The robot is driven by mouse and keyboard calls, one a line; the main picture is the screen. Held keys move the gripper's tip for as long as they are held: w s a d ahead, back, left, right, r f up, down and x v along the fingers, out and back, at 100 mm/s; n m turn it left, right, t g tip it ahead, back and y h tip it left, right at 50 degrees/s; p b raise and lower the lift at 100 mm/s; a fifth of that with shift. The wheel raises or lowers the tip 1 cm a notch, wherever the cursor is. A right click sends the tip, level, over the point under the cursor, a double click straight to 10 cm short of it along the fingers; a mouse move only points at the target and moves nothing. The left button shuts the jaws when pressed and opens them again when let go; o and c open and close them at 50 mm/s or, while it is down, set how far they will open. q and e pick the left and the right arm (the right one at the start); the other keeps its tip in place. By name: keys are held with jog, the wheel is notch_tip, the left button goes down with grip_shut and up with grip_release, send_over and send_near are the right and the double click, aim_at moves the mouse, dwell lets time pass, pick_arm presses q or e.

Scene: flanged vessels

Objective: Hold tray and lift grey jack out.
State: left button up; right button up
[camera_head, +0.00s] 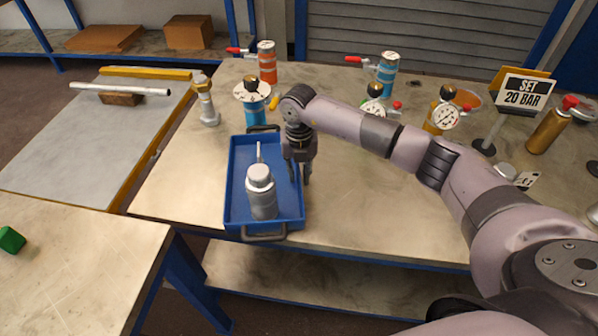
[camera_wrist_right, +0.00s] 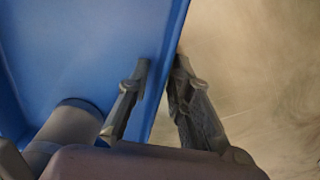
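The blue tray (camera_head: 233,205) lies on the workbench, with a dark handle at its far end and another at its near end. The grey jack (camera_head: 261,195), a bottle shape with a pale cap, stands upright in its near part, a thin pale rod behind it. My right gripper (camera_head: 299,178) points down at the tray's right wall, one finger inside and one outside. In the right wrist view the tray wall (camera_wrist_right: 168,75) runs between the fingers of my right gripper (camera_wrist_right: 163,68). The fingers are apart, with some space beside the inner one. My left gripper is out of view.
Gauge-topped vessels (camera_head: 252,92) stand behind the tray, with orange (camera_head: 267,62) and blue (camera_head: 388,72) cylinders farther back. A pale fitting (camera_head: 206,102) stands to the left. A "SET 20 BAR" sign (camera_head: 524,92) is at right. The bench front right of the tray is clear.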

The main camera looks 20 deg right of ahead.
grip_shut()
dwell(1.4)
